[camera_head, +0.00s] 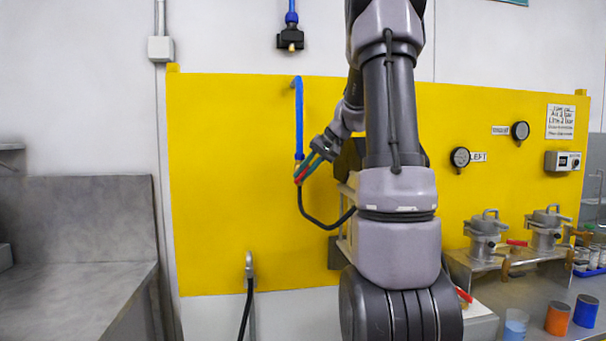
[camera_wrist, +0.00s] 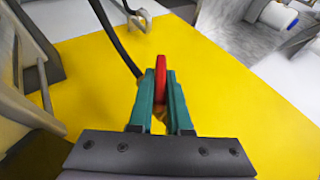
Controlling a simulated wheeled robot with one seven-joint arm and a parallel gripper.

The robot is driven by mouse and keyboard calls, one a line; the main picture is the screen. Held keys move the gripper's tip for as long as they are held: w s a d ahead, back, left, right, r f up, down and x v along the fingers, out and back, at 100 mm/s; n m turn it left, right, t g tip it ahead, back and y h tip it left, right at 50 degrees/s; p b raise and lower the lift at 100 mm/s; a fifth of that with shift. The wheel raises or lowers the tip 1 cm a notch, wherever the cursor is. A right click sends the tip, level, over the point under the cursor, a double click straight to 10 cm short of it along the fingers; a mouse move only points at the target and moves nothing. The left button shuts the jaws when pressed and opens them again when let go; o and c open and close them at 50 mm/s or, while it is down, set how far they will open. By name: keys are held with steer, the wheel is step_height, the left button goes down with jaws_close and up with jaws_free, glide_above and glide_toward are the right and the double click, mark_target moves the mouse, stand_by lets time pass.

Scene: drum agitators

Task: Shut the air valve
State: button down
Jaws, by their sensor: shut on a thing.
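The air valve's red handle (camera_wrist: 160,72) is between the two teal fingers of my gripper (camera_wrist: 161,84) in the wrist view, and the fingers are shut on it. In the head view, my gripper (camera_head: 308,170) reaches the valve from the right, in front of the yellow panel. A small red part of the handle (camera_head: 298,180) shows at the fingertips. A blue air hose (camera_head: 299,120) comes down to the valve from above, and a black hose (camera_head: 318,222) leaves below it. The valve body is mostly hidden by the fingers, so the handle's angle relative to the pipe is hard to tell.
The yellow panel (camera_head: 230,190) stands close behind the valve. Two gauges (camera_head: 460,157) and lidded metal drums (camera_head: 486,236) are at the right, with orange (camera_head: 557,319) and blue cups on the bench. A metal hook (camera_head: 250,265) with a black hose is at lower left.

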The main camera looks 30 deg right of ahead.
stand_by(0.5)
steer(key=c, duration=0.9)
jaws_free()
steer(key=shift+o, duration=0.2)
steer(key=v, duration=1.1)
steer(key=shift+d+f, duration=0.15)
steer(key=shift+f, duration=0.05)
